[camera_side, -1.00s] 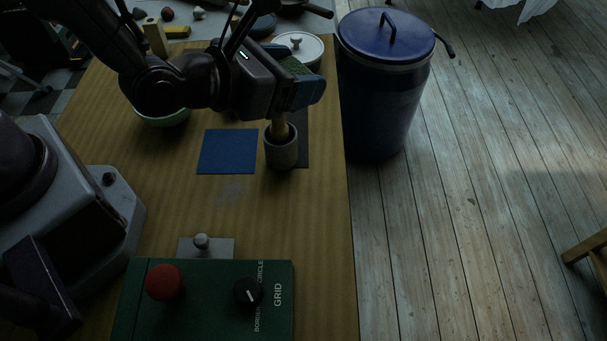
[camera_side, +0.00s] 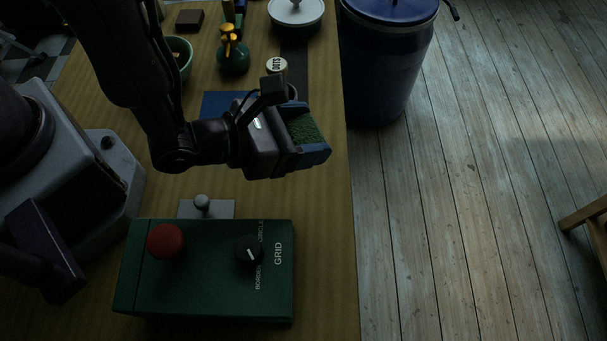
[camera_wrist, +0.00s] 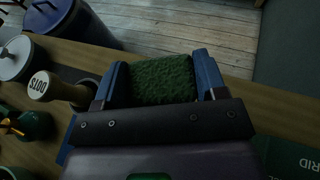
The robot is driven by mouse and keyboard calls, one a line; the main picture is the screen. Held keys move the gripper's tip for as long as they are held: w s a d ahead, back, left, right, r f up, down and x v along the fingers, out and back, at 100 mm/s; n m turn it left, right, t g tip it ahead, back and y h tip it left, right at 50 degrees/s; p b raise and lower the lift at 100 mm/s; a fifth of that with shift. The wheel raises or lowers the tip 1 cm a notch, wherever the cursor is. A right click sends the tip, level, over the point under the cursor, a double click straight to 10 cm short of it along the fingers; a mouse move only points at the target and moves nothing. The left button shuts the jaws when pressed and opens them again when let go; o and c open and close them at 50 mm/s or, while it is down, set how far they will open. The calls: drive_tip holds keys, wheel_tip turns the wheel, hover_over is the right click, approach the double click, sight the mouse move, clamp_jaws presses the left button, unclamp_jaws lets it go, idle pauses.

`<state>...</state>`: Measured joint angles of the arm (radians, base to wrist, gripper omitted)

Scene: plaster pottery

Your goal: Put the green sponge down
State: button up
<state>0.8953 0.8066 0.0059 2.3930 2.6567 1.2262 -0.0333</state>
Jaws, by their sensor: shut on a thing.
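The green sponge (camera_wrist: 163,80) is between the two blue fingers of my gripper (camera_wrist: 160,85) in the wrist view, and both fingers press its sides. In the side view the sponge (camera_side: 305,130) shows at the end of my gripper (camera_side: 310,144), which is held out over the right part of the wooden table. The gripper appears to be above the tabletop, with the sponge apart from it. The sponge's underside is hidden.
A green box (camera_side: 205,268) with a red button and a knob stands nearest the camera. A blue barrel (camera_side: 385,70) stands past the table's right edge.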

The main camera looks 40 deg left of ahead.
sight(304, 180)
drive_tip(key=shift+f, duration=4.8)
drive_tip(key=shift+f, duration=0.1)
drive_tip(key=o, duration=0.9)
